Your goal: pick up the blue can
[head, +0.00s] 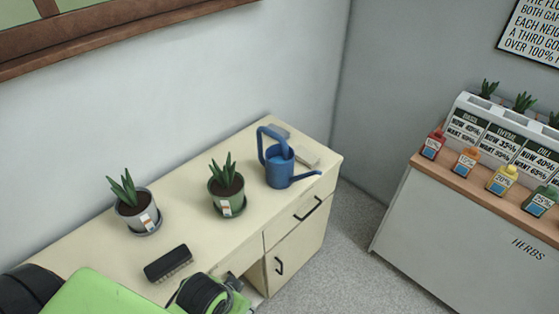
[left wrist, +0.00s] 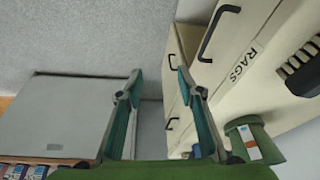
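The blue can (head: 278,173) is a blue watering can with a tall looped handle. It stands upright near the right end of the cream cabinet top (head: 190,230) in the head view, its spout pointing right. My left gripper (head: 238,287) is at the cabinet's front edge, in front of and below the can and well apart from it. In the left wrist view my left gripper (left wrist: 160,78) has its two fingers spread with nothing between them. My right gripper is not in view.
A green pot (head: 226,203) stands left of the can, a grey pot (head: 138,222) further left. A dark brush (head: 168,263) lies near the front edge. A herb stand (head: 470,215) is across the floor.

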